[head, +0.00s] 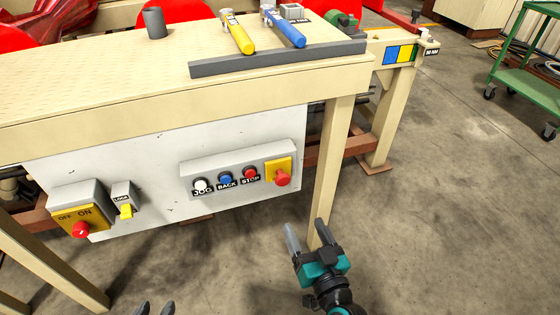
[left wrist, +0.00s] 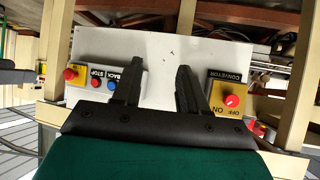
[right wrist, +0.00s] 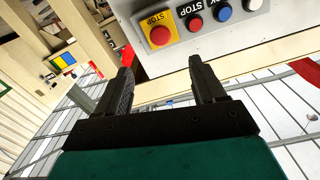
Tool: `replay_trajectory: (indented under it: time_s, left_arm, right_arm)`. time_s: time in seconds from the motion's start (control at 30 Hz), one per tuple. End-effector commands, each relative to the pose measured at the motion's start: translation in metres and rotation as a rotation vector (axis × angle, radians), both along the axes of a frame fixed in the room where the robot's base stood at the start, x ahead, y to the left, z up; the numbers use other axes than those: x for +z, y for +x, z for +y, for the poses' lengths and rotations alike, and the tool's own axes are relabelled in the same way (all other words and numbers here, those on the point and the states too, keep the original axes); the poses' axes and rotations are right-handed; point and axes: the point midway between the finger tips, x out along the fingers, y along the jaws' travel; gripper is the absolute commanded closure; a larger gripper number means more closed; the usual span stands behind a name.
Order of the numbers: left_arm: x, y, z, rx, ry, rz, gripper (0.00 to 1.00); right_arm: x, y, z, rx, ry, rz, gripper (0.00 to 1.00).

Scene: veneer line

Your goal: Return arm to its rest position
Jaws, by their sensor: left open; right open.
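My right gripper (head: 306,230) is open and empty in the head view, in front of the table's right front leg and below the button panel. Its two fingers stand apart in the right wrist view (right wrist: 160,66), with nothing between them. My left gripper (head: 155,309) shows only as fingertips at the bottom edge of the head view. In the left wrist view (left wrist: 160,72) its fingers are apart and empty, facing the grey control board (left wrist: 165,60). Neither gripper visibly touches anything.
Yellow (head: 238,32) and blue-handled (head: 285,27) tools lie on the table (head: 90,75). A green cart (head: 530,80) stands right; open floor lies between.

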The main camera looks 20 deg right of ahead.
Motion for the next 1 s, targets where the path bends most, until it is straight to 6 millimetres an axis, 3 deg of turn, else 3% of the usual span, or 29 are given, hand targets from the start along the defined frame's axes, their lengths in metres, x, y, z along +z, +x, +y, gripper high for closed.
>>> replay_trajectory:
  time_s: [0.27,0.47,0.73,1.0]
  left_arm:
    - [0.009,0.000,0.000,-0.001,0.001,0.002,0.57]
    - [0.024,-0.002,0.004,0.003,0.013,-0.003,0.57]
    - [0.032,-0.005,0.013,0.016,0.027,-0.003,0.57]
    - [0.029,-0.008,0.017,0.021,0.030,-0.001,0.57]
  right_arm:
    - [0.010,-0.007,0.012,0.078,-0.013,0.033,0.31]
    - [0.018,-0.037,0.028,0.253,-0.106,0.226,0.31]
    - [0.007,-0.077,-0.003,0.247,-0.258,0.525,0.31]
    - [0.004,-0.083,-0.013,0.224,-0.285,0.577,0.31]
